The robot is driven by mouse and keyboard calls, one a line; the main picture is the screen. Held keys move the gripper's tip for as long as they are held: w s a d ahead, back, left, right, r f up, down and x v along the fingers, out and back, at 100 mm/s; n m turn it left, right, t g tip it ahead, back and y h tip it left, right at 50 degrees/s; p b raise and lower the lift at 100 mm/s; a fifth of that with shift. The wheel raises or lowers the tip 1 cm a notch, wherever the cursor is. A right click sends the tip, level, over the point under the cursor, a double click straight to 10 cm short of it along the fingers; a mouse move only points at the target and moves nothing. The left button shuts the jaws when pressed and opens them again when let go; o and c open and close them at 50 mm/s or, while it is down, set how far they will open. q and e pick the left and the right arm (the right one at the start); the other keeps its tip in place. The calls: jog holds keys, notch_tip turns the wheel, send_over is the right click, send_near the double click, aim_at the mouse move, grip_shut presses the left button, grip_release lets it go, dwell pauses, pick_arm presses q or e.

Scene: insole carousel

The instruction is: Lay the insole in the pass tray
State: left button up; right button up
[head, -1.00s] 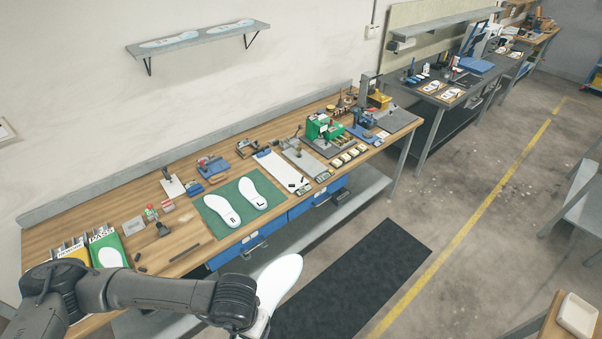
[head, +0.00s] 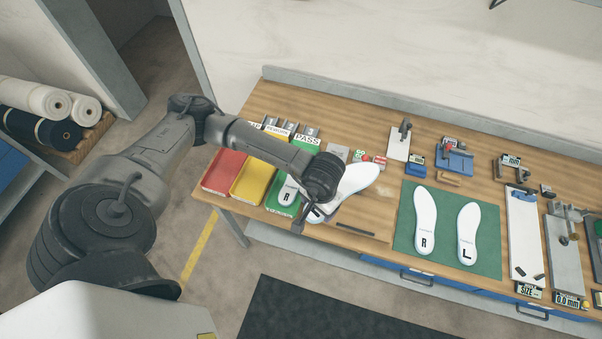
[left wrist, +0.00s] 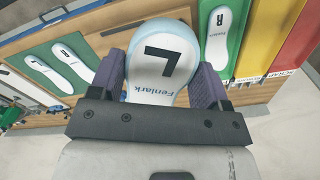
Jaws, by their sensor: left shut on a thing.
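My left gripper (head: 312,212) is shut on a white insole (head: 350,186). In the left wrist view the held insole (left wrist: 163,60) shows a black L and the word Fenlark, between the two fingers of my left gripper (left wrist: 157,85). The green pass tray (head: 274,199) lies near the front edge of the bench, with an insole marked R (head: 287,192) in it. My gripper and the held insole are just right of this tray, seemingly above the bench; the exact height is unclear. My forearm hides part of the tray. My right gripper is out of view.
A yellow tray (head: 251,182) and a red tray (head: 223,172) lie left of the pass tray. A green mat (head: 446,222) with R and L insoles lies to the right. A dark bar (head: 355,229) and small tools are on the bench.

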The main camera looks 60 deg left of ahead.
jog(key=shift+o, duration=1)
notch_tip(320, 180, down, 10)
jog(key=b, duration=0.7)
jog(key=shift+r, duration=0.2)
pick_arm(q)
jog(key=shift+s+a+f+n+b, duration=0.1)
jog(key=shift+a+f+n+b, duration=1)
jog(key=shift+a+f, duration=2.3)
jog(key=shift+a+f+n+b, duration=0.85)
jog(key=shift+a+f+b, duration=0.6)
jog(key=shift+a+f, duration=1.9)
jog(key=shift+s+a+f+n+b, duration=0.1)
jog(key=shift+a+f+n+b, duration=1)
jog(key=shift+a+f, duration=2.25)
jog(key=shift+d+f+b, duration=0.25)
jog(key=shift+f+b, duration=0.1)
jog(key=shift+f, duration=0.5)
jog(key=shift+d+f+b, duration=0.2)
jog(key=shift+f+b, duration=0.1)
jog(key=shift+f, duration=0.55)
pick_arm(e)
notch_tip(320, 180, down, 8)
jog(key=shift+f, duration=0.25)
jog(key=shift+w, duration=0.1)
pick_arm(q)
jog(key=o, duration=1.1)
jog(key=shift+c, duration=0.2)
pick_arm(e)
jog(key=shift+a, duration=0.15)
